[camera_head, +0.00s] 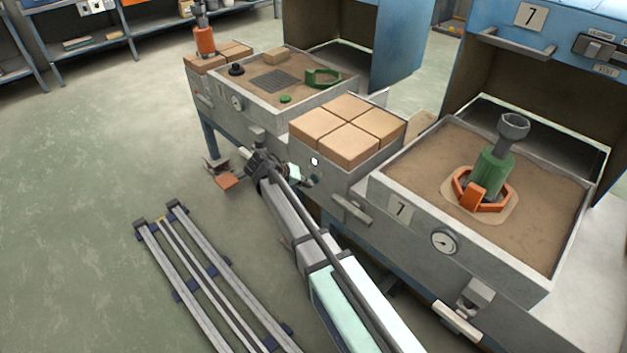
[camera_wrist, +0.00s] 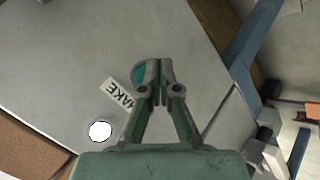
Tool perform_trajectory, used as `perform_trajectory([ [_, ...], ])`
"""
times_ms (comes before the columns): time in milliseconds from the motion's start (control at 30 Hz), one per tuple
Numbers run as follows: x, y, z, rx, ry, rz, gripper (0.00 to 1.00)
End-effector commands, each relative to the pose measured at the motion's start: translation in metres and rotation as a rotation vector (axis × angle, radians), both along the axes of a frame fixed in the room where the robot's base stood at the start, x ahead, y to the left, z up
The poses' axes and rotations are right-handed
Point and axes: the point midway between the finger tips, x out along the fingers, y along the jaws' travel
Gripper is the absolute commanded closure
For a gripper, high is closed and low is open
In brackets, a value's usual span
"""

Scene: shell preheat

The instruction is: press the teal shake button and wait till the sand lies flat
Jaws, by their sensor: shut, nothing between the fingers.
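In the head view my gripper (camera_head: 309,180) is small at the grey panel below the tan blocks. Sand (camera_head: 548,190) in the right box, marked 7, looks mostly level, with a paler patch around an orange ring (camera_head: 471,198) and a green upright part (camera_head: 493,170). Sand (camera_head: 305,68) also fills the far box.
A white round spot, perhaps a lamp (camera_wrist: 100,131), is on the panel near the label; it also shows in the head view (camera_head: 314,161). Tan blocks (camera_head: 348,128) stand between the boxes. A lever handle (camera_head: 352,209) sticks out. Metal rails (camera_head: 205,270) lie on the floor left.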

Motion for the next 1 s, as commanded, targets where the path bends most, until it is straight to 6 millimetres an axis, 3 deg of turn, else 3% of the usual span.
perform_trajectory([
  [567, -0.006, 0.007, 0.0, 0.001, 0.0, 0.0, 1.0],
  [1000, -0.032, 0.034, 0.0, 0.0, 0.0, 0.002, 1.0],
])
